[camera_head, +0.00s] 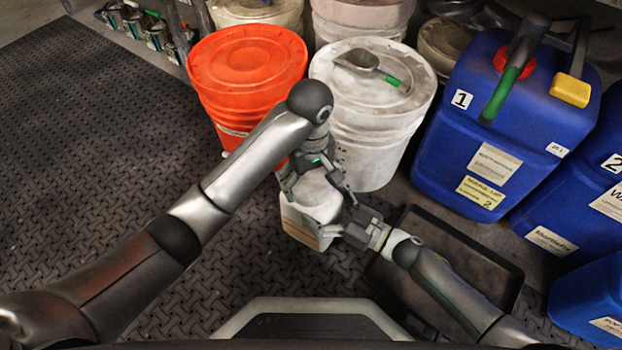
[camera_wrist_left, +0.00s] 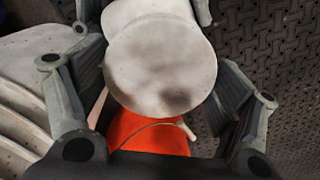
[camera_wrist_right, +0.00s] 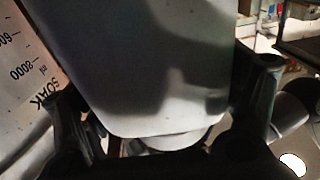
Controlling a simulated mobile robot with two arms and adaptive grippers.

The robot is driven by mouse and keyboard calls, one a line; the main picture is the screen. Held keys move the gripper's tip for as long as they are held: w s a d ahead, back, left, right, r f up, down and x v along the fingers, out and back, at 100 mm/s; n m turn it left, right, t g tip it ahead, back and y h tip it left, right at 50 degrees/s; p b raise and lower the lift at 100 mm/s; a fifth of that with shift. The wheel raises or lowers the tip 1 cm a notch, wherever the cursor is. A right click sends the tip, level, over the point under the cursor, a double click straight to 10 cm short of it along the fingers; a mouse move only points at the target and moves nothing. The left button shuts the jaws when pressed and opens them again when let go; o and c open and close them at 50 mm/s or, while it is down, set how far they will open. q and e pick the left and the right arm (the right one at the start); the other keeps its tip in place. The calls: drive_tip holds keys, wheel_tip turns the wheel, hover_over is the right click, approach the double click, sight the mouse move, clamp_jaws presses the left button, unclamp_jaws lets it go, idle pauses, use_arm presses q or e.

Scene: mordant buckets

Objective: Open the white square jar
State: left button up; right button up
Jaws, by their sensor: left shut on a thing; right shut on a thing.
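The white square jar (camera_head: 302,222) is held in the air in front of the white bucket in the head view. Its flat body (camera_wrist_right: 150,60) fills the right wrist view. Its round white lid (camera_wrist_left: 160,65) lies between my left fingers in the left wrist view. My left gripper (camera_head: 314,178) comes from above and is shut on the lid. My right gripper (camera_head: 340,226) is shut on the jar's body from the right side. The fingers partly hide the join, so I cannot tell whether the lid is loose.
An orange lidded bucket (camera_head: 247,66) and a white bucket (camera_head: 372,135) with a scoop (camera_head: 368,63) on its lid stand just behind. Blue canisters (camera_head: 510,125) stand at the right. A dark tray (camera_head: 478,262) lies on the floor at front right. Floor at the left is clear.

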sight(311, 182)
use_arm(q)
drive_tip(key=shift+r, duration=0.15)
drive_tip(key=shift+r, duration=0.9)
drive_tip(key=shift+r, duration=2.05)
use_arm(e)
drive_tip(key=o, duration=1.8)
drive_tip(key=v, duration=1.2)
